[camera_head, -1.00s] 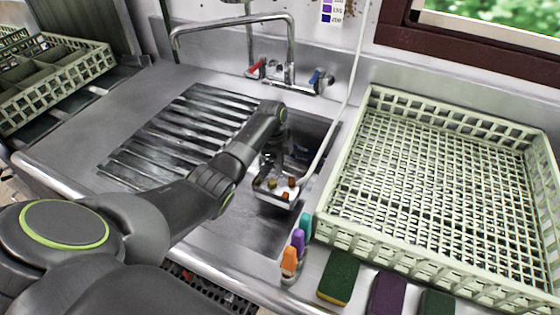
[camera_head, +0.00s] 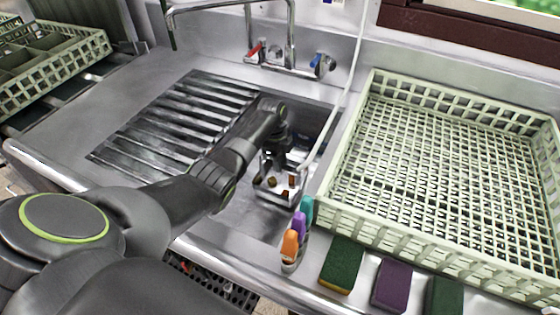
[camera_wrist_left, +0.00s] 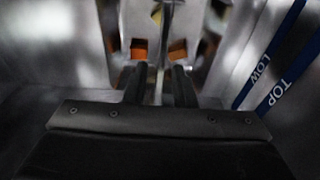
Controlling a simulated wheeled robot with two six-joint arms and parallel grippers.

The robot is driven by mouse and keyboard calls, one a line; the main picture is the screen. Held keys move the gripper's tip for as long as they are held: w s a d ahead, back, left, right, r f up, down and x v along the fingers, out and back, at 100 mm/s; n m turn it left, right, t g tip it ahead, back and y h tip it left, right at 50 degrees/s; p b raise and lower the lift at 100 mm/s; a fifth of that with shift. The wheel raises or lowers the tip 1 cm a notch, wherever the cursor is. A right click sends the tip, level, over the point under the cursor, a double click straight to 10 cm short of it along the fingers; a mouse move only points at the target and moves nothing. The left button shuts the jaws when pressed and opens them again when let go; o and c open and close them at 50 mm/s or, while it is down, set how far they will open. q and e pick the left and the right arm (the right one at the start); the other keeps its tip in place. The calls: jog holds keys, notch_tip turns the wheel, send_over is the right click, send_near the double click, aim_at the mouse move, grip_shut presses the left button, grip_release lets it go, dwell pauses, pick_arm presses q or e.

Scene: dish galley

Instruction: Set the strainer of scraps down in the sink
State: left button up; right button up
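The strainer (camera_head: 268,194) is a small square metal basket with several orange and brown scraps in it. It is inside the sink (camera_head: 238,217), near its right side and roughly level. My left gripper (camera_head: 279,165) reaches down to the strainer's far side. In the left wrist view, the two dark fingers of the left gripper (camera_wrist_left: 160,86) close on a thin upright metal piece of the strainer, with orange scraps beyond. Whether the strainer's underside touches the sink floor is hidden. My right gripper is in neither view.
A ribbed drainboard (camera_head: 175,120) lies left of the sink. A large pale green dish rack (camera_head: 335,205) stands to the right. Colored bottles (camera_head: 291,246) and sponges (camera_head: 342,264) line the front right edge. The faucet (camera_head: 291,40) stands behind.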

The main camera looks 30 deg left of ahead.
pick_arm(q)
jog(key=shift+o, duration=0.6)
jog(key=shift+r, duration=0.25)
notch_tip(320, 180, up, 17)
jog(key=a, duration=0.2)
jog(key=shift+p, duration=0.3)
